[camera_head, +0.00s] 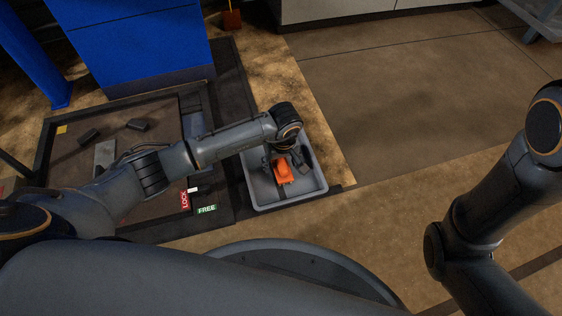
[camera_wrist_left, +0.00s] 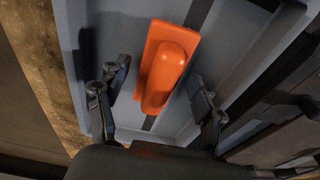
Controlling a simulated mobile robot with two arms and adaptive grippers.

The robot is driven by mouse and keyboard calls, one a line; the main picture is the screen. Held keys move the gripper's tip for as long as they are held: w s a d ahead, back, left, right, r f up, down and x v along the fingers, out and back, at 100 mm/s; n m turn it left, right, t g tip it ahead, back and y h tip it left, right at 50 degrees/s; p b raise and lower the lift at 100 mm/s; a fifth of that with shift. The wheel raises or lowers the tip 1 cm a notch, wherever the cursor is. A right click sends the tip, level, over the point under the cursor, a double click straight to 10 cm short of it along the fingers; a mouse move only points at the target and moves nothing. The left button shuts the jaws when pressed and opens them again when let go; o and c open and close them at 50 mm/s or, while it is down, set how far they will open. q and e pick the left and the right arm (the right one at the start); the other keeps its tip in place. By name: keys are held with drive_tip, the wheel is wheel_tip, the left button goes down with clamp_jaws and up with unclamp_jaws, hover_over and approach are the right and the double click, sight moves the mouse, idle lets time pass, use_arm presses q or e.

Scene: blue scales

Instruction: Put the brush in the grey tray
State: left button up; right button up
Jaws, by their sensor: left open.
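The brush (camera_head: 283,171), an orange block with a raised rounded back, is inside the grey tray (camera_head: 290,202). In the left wrist view the brush (camera_wrist_left: 166,65) lies on or just above the floor of the tray (camera_wrist_left: 232,45); contact cannot be told. My left gripper (camera_head: 284,162) is over the tray, pointing down. In the left wrist view its open fingers (camera_wrist_left: 160,75) stand on both sides of the brush, with visible gaps. The brush's underside is hidden. My right arm shows at the right of the head view, but its gripper is out of view.
A dark framed board (camera_head: 75,165) with small blocks lies left of the tray. Red "LOCK" (camera_head: 185,200) and green "FREE" (camera_head: 207,209) labels are near it. A blue cabinet (camera_head: 140,45) stands behind. The floor right of the tray is clear.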

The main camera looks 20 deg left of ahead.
sight(283, 165)
use_arm(q)
wheel_tip(283, 165, up, 12)
drive_tip(key=s+p, duration=0.1)
drive_tip(key=p, duration=0.6)
drive_tip(key=shift+d+p, duration=0.4)
drive_tip(key=shift+s+r, duration=0.1)
